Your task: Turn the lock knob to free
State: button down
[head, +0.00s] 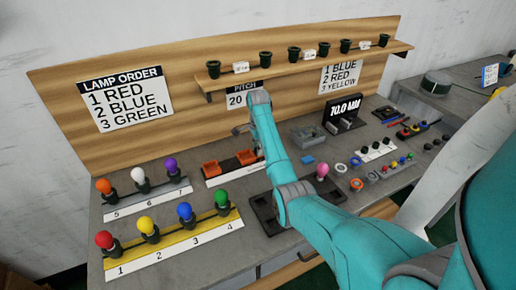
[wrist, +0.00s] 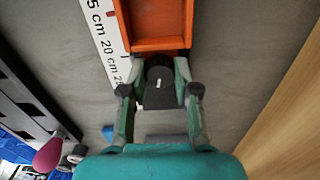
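The dark lock knob (wrist: 159,72) sits at the near end of an orange tray (wrist: 160,22) in the wrist view. My gripper (wrist: 161,70) has one finger on each side of the knob, very close to it. I cannot tell whether the fingers press on it. A white scale (wrist: 104,30) with cm marks runs along the tray's left side. My arm hides the knob and my fingers there.
Coloured bulbs stand on a grey rack (head: 150,200) and a yellow rack (head: 175,243) to the left. A 70.0 MM display (head: 345,108) and a grey block (head: 308,134) stand to the right. A wooden board (head: 190,115) rises behind the bench.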

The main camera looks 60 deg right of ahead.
jog(key=shift+n, duration=2.3)
jog(key=c, duration=0.8)
grip_release()
jog(key=shift+c, duration=0.2)
